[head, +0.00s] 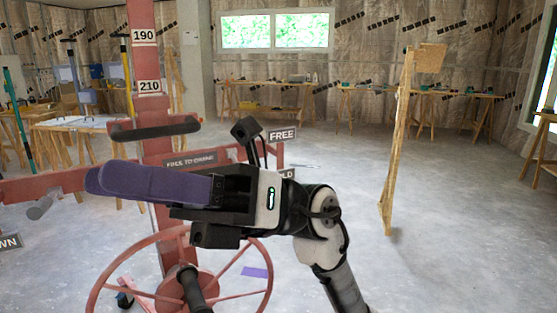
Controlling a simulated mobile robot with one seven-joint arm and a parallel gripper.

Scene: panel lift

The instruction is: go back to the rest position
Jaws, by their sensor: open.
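My gripper (97,180), with long purple fingers, reaches leftward across the lower middle of the head view. Its fingers overlap in this view, and nothing shows held between them. It appears in front of the red panel lift's mast (144,65), which carries the labels 190 and 210. The red spoked wheel (268,285) of the lift shows below the gripper. The fingers and wrist hide part of the mast and crossbar. A FREE label (282,135) shows behind my wrist, with another label partly hidden below it.
A dark padded bar (155,130) crosses the mast above my gripper. A wooden upright (399,140) with a board on top stands to the right. Workbenches (268,85) line the back wall. The grey floor (470,240) at the right is clear.

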